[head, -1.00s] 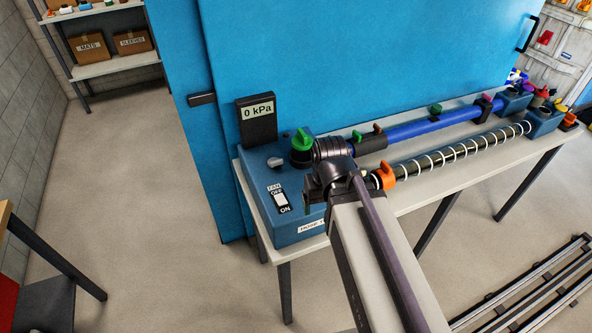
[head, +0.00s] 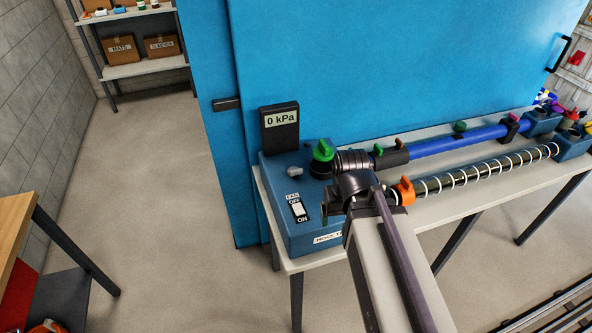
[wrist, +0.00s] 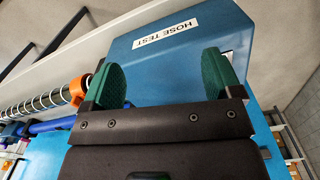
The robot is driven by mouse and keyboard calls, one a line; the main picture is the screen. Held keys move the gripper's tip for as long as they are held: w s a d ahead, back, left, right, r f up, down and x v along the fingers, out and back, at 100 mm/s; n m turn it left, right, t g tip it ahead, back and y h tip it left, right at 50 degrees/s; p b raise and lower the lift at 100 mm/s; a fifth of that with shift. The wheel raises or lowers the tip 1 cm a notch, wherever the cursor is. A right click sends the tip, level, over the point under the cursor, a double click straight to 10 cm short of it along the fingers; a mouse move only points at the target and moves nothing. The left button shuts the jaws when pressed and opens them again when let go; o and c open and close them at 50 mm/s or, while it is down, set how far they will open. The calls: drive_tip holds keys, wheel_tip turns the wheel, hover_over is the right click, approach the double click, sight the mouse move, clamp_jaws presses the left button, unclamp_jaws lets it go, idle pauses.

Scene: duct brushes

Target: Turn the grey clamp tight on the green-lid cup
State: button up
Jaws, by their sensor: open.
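A dark cup with a green lid (head: 322,152) stands upright on top of the blue test box (head: 277,222) in the head view. A small grey knob (head: 295,172) sits just left of it on the box; I cannot tell whether this is the grey clamp. My arm's dark wrist is in front of the box, close to the cup's right. In the wrist view my gripper (wrist: 160,80) is open, with two green pads apart and nothing held. The box's front, labelled HOSE TEST (wrist: 166,38), shows beyond the pads. The cup is not visible there.
A fan switch (head: 299,210) and a 0 kPa gauge (head: 280,130) are on the box. A blue hose (head: 455,140) and a ringed hose with an orange clamp (head: 403,190) run right along the bench (head: 470,200). A blue panel stands behind.

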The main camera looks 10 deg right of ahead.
sight(296, 170)
drive_tip(key=shift+n+t, duration=0.3)
drive_tip(key=shift+n, duration=0.1)
drive_tip(key=w+a+r+p, duration=0.1)
drive_tip(key=w, duration=0.1)
drive_tip(key=w+a+r, duration=0.1)
drive_tip(key=w, duration=0.1)
drive_tip(key=w+a+p, duration=0.1)
drive_tip(key=w, duration=0.1)
drive_tip(key=shift+a+r+p, duration=0.25)
drive_tip(key=shift+r+p, duration=0.1)
drive_tip(key=shift+r, duration=0.05)
drive_tip(key=c, duration=0.3)
drive_tip(key=w+a+t, duration=0.1)
drive_tip(key=w, duration=0.3)
drive_tip(key=w+a+r+n+t, duration=0.1)
drive_tip(key=w+a, duration=0.1)
drive_tip(key=w, duration=0.3)
drive_tip(key=w+a+t, duration=0.1)
drive_tip(key=w, duration=0.4)
drive_tip(key=shift+a+r+t+y, duration=0.25)
drive_tip(key=shift+a+t+y, duration=0.15)
drive_tip(key=shift+c, duration=0.9)
drive_tip(key=b+x, duration=0.9)
drive_tip(key=x, duration=0.1)
drive_tip(key=shift+f+b, duration=0.4)
drive_tip(key=shift+f, duration=0.1)
drive_tip(key=shift+s+r, duration=0.1)
drive_tip(key=shift+r, duration=0.1)
drive_tip(key=c, duration=0.6)
